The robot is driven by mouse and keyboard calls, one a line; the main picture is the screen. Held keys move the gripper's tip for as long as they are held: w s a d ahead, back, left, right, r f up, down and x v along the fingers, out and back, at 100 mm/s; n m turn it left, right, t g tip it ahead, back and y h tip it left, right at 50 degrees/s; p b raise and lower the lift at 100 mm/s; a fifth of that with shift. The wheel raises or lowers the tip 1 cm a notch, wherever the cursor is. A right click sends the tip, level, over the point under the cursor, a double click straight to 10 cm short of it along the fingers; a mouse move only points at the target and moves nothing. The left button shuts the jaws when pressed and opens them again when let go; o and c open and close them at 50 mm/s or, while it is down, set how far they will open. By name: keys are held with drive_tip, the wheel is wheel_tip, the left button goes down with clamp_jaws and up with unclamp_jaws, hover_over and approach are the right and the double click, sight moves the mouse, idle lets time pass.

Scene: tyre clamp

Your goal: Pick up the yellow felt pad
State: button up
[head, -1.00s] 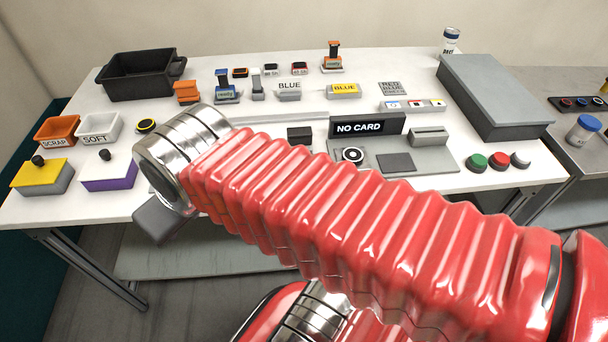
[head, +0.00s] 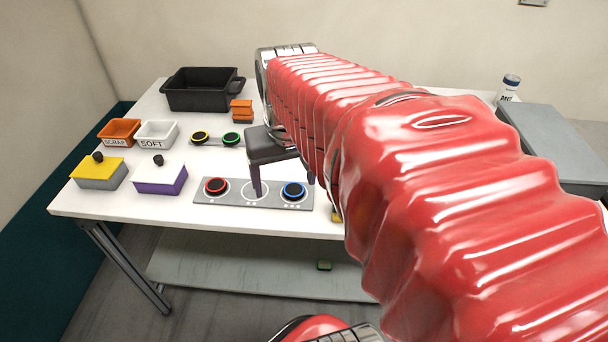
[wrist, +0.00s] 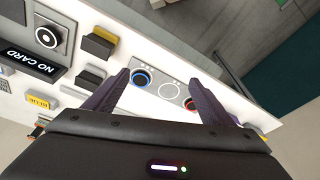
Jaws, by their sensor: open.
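A small yellow piece (head: 336,215) shows at the table's front edge in the head view, mostly hidden behind my arm. In the wrist view a yellow-topped dark block (wrist: 105,36) lies near the table edge, upper left of my left finger; I cannot tell for sure that this is the felt pad. My gripper (head: 283,186) is open and empty, fingers pointing down over a grey panel (head: 205,200). The wrist view shows the gripper (wrist: 161,80) with its fingers spread on either side of the panel's rings, apart from the yellow-topped block.
The panel has a red ring (head: 215,186) and a blue ring (head: 294,190). A yellow-lidded box (head: 98,170), a purple box (head: 160,178), scrap bin (head: 119,131) and soft bin (head: 157,133) stand left. A black tray (head: 203,90) is behind.

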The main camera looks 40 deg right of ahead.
drive_tip(key=s+d+f+m+g, duration=0.1)
drive_tip(key=s+d+m, duration=0.1)
drive_tip(key=d, duration=0.5)
drive_tip(key=s+d+f+m+g+y, duration=0.1)
drive_tip(key=s+d+m, duration=0.1)
drive_tip(key=d, duration=0.6)
drive_tip(key=shift+s+m, duration=0.3)
drive_tip(key=shift+s, duration=0.25)
drive_tip(key=shift+f, duration=4.25)
drive_tip(key=shift+f, duration=2.65)
drive_tip(key=shift+c, duration=0.4)
drive_tip(key=c, duration=1.1)
